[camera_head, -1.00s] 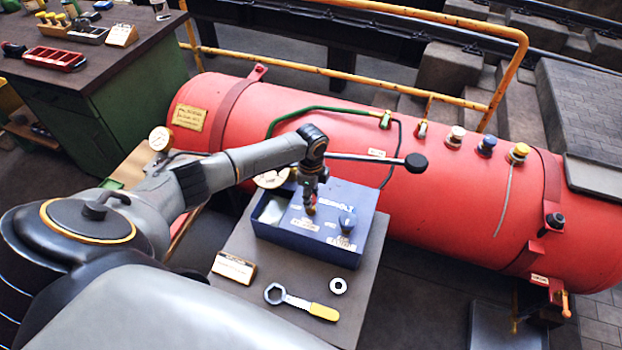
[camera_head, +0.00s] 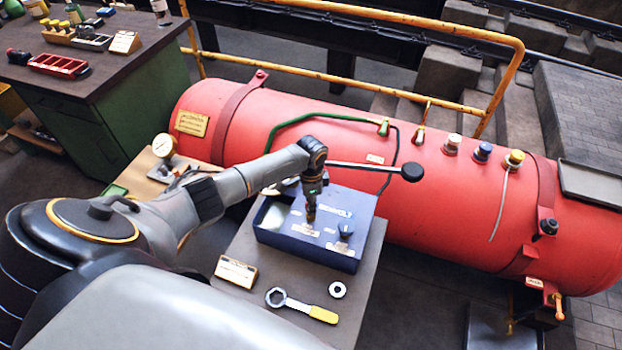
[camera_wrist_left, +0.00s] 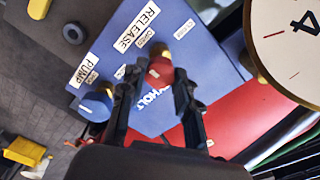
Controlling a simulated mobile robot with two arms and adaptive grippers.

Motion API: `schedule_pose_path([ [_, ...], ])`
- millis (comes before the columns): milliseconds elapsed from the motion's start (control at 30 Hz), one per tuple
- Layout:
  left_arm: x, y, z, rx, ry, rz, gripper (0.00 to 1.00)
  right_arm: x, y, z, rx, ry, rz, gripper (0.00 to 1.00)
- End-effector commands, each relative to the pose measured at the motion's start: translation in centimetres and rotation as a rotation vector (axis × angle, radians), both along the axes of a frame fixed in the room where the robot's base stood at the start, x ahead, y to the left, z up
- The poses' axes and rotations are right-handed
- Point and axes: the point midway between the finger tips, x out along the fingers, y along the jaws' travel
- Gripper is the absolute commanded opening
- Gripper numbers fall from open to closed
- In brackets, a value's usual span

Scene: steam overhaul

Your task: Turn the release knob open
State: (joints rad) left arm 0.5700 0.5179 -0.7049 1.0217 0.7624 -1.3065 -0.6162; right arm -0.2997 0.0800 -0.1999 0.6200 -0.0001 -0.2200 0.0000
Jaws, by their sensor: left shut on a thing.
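The blue box (camera_head: 305,250) stands on a small table in front of the red tank (camera_head: 320,130). My left gripper (camera_head: 311,214) points down onto its top from above. In the left wrist view the two dark fingers (camera_wrist_left: 160,92) close around a red knob (camera_wrist_left: 161,70) with brass beside it, next to the RELEASE label (camera_wrist_left: 138,28). The fingers cover the knob's sides, so I cannot tell its angle. A blue knob (camera_head: 346,229) sits apart on the same top; it also shows by the PUMP label in the left wrist view (camera_wrist_left: 96,106). My right gripper is not in view.
A yellow-handled wrench (camera_head: 300,306), a ring or nut (camera_head: 338,289) and a small placard (camera_head: 236,271) lie on the table in front of the box. A black-ended lever (camera_head: 411,172) sticks out behind it. A round gauge (camera_wrist_left: 290,40) is close to the gripper in the wrist view.

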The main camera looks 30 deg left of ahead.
Motion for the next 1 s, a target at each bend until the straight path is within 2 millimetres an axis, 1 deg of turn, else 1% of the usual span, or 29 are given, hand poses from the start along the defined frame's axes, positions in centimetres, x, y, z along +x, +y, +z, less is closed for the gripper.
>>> schedule_pose_path([
  [300,0.0,0.0,0.0,0.0,0.0,0.003,0.0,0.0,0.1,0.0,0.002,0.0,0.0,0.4],
  [333,0.0,0.0,0.0,0.0,0.0,0.003,0.37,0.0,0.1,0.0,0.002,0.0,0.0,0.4],
  [367,0.0,0.0,0.0,0.0,0.0,0.003,0.44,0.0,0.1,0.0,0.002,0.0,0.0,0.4],
  [400,0.0,0.0,0.0,0.0,0.0,0.003,0.52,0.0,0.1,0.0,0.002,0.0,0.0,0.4],
  [433,0.0,0.0,0.0,0.0,0.0,0.002,0.54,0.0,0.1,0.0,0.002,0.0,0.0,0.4],
  [767,0.0,0.0,0.2,-0.001,-0.001,0.001,0.54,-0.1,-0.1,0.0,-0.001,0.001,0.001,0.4],
  [867,0.1,0.1,1.0,-0.002,-0.001,0.0,0.54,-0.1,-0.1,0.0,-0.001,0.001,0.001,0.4],
  [1000,0.1,0.1,3.2,-0.001,-0.003,-0.001,0.54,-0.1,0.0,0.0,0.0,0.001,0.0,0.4],
])
